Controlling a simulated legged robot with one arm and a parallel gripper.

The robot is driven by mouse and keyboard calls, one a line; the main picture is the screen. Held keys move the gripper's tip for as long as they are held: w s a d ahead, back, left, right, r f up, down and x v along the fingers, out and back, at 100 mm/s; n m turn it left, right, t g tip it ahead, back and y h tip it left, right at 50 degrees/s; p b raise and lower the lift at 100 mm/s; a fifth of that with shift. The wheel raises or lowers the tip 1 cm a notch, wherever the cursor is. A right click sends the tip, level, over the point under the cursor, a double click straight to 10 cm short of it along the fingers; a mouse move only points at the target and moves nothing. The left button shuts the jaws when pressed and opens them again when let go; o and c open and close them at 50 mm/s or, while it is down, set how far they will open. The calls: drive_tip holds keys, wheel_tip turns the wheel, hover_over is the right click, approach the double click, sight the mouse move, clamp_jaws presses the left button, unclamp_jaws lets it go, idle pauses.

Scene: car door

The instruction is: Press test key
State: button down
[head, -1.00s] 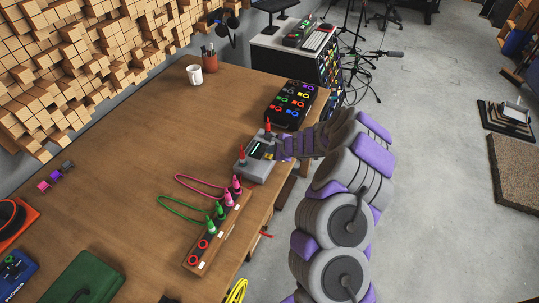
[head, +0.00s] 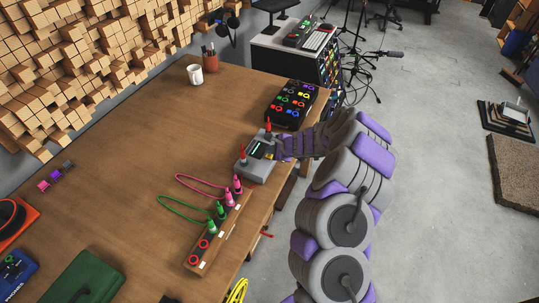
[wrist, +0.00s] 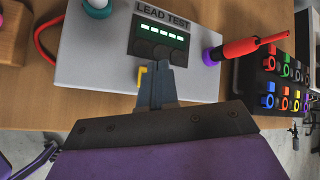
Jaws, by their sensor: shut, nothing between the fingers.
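The grey lead tester (head: 258,164) stands at the right edge of the wooden table, with a red plug upright at each end. In the wrist view its box (wrist: 100,65) reads "LEAD TEST" above a lit green display (wrist: 161,33). Dark round keys (wrist: 160,54) sit below the display. A yellow key (wrist: 142,75) shows at the left of my fingertips, partly hidden. My gripper (wrist: 158,72) is shut and empty, its tips at the lower edge of the dark panel. I cannot tell whether they touch a key. In the head view my gripper (head: 276,150) is at the tester's right side.
A wooden rack (head: 220,228) with green and pink plugs and cables lies in front of the tester. A black box with coloured sockets (head: 291,104) stands behind it. A white mug (head: 195,74) is farther back. The middle of the table is clear.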

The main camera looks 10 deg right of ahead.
sight(271, 156)
drive_tip(key=shift+f+b, duration=0.3)
drive_tip(key=shift+f, duration=0.1)
drive_tip(key=shift+s, duration=0.1)
drive_tip(key=shift+r+p, duration=0.35)
drive_tip(key=shift+r, duration=0.25)
wheel_tip(271, 156, up, 6)
drive_tip(key=p, duration=0.4)
drive_tip(key=shift+p, duration=0.3)
idle(0.6)
